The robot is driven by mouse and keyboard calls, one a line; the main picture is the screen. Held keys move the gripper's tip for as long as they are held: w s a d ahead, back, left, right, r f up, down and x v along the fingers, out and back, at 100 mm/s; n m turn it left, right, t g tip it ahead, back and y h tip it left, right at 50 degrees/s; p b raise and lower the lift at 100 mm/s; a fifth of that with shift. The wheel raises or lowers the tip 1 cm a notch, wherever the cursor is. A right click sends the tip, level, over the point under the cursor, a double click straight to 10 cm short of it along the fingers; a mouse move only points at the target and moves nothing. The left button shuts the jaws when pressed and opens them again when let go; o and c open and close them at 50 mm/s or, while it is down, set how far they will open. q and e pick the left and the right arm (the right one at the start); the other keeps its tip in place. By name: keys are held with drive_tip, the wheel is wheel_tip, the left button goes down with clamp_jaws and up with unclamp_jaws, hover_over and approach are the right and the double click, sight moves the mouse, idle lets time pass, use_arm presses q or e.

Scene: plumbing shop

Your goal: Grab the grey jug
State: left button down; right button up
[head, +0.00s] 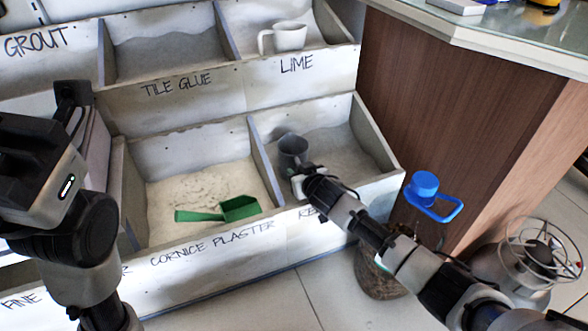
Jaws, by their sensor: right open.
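The grey jug (292,148) stands in the lower right bin, near the divider on its left. My right gripper (300,176) is at the near side of the jug, with the arm coming in from the lower right. The fingers are small and partly hidden against the jug, and I cannot tell whether they touch it. My left arm stands at the left edge of the head view, and its gripper cannot be made out.
A green scoop (238,208) lies in the cornice plaster bin (188,240). A white jug (289,37) stands in the lime bin above. A wooden counter (450,110) stands to the right.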

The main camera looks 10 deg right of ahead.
drive_tip(key=shift+c, duration=0.4)
clamp_jaws()
drive_tip(key=shift+r, duration=0.2)
